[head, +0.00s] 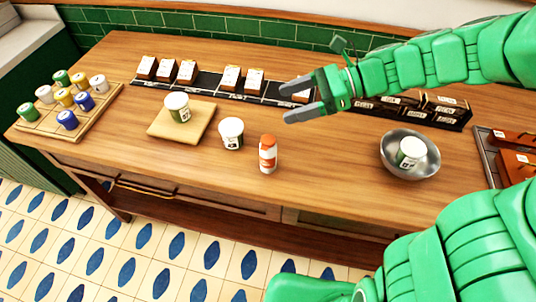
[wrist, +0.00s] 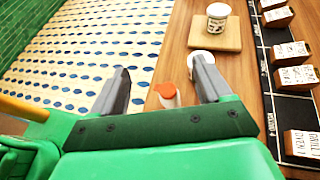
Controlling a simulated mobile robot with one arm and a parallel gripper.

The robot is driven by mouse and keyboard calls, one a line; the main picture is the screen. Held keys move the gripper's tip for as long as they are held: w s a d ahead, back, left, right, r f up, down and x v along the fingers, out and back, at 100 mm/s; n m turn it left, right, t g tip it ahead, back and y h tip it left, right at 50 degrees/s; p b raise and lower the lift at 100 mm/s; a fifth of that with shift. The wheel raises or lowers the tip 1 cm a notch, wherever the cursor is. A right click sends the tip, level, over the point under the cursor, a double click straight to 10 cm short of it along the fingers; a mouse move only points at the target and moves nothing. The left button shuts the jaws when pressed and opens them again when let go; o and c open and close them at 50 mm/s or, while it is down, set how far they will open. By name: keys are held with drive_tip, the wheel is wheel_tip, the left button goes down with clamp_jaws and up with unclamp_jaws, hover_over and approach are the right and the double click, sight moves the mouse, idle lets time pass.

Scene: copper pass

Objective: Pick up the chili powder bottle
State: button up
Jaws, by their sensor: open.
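The chili powder bottle is most likely the small orange-and-white bottle (head: 268,154) standing upright near the front edge of the wooden counter; its label is too small to read. It also shows in the wrist view (wrist: 167,95), between and beyond the fingers. My gripper (head: 287,100) is open and empty, above the counter, behind and slightly right of the bottle in the head view. In the wrist view my two grey fingers (wrist: 158,82) are spread apart and touch nothing that I can see.
A white-and-green tub (head: 231,134) stands just left of the bottle. Another tub (head: 177,107) sits on a wooden board (head: 163,129). A metal bowl (head: 396,170) holding a tub is at right. A black strip (head: 207,83) with several small boxes runs behind. A rack (head: 92,118) of jars is at left.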

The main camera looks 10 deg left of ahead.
approach(262, 153)
drive_tip(key=a+f, duration=0.1)
drive_tip(key=f, duration=0.1)
drive_tip(key=w+a+f, duration=0.1)
drive_tip(key=shift+a+f, duration=0.3)
drive_tip(key=shift+f, duration=0.05)
drive_tip(key=shift+r+x, duration=0.2)
drive_tip(key=shift+x, duration=3.6)
drive_tip(key=shift+s, duration=0.1)
drive_tip(key=c, duration=1.1)
